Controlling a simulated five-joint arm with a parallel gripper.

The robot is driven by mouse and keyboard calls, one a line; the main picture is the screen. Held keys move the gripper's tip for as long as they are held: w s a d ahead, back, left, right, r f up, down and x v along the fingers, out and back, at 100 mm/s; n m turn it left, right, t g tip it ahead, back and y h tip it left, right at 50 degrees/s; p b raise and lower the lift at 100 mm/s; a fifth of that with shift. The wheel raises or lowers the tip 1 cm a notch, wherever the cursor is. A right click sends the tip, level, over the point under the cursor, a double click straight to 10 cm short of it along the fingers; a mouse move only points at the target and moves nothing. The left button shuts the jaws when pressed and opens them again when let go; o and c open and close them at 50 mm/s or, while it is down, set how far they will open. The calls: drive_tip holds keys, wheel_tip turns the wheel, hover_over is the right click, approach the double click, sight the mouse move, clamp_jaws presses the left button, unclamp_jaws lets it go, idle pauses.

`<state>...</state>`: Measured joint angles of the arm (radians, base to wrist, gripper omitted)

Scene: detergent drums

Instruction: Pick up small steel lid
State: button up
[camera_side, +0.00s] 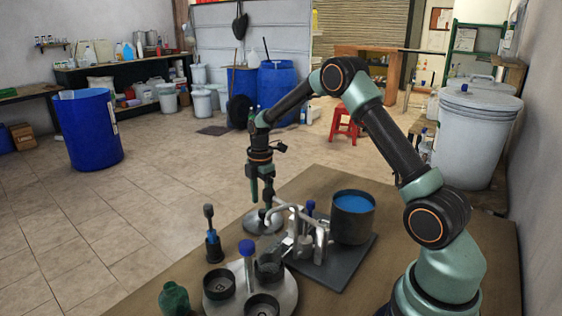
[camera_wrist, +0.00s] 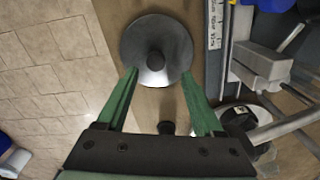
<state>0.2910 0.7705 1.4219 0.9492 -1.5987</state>
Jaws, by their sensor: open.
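The small steel lid (camera_side: 257,228) is a round grey disc with a dark knob. It lies flat on the brown table near its far edge. In the wrist view the lid (camera_wrist: 135,42) is at the top centre, with its knob (camera_wrist: 155,61) facing up at me. My gripper (camera_side: 261,203) points down above the lid, with its green fingers spread. I cannot tell whether the fingers touch the lid.
Right of the lid, a dark platform (camera_side: 340,268) carries bent steel pipes (camera_side: 309,217) and a pot of blue liquid (camera_side: 353,217). Nearer stand a dark-topped bottle (camera_side: 213,243), a round tray (camera_side: 285,295) with dark cups, and a green jar (camera_side: 174,299). Tiled floor lies beyond the table edge.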

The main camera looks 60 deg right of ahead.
sight(263, 211)
drive_tip(key=f, duration=0.5)
drive_tip(key=shift+w+d, duration=0.25)
drive_tip(key=shift+d, duration=0.15)
drive_tip(key=shift+c, duration=0.3)
clamp_jaws()
drive_tip(key=shift+r, duration=0.1)
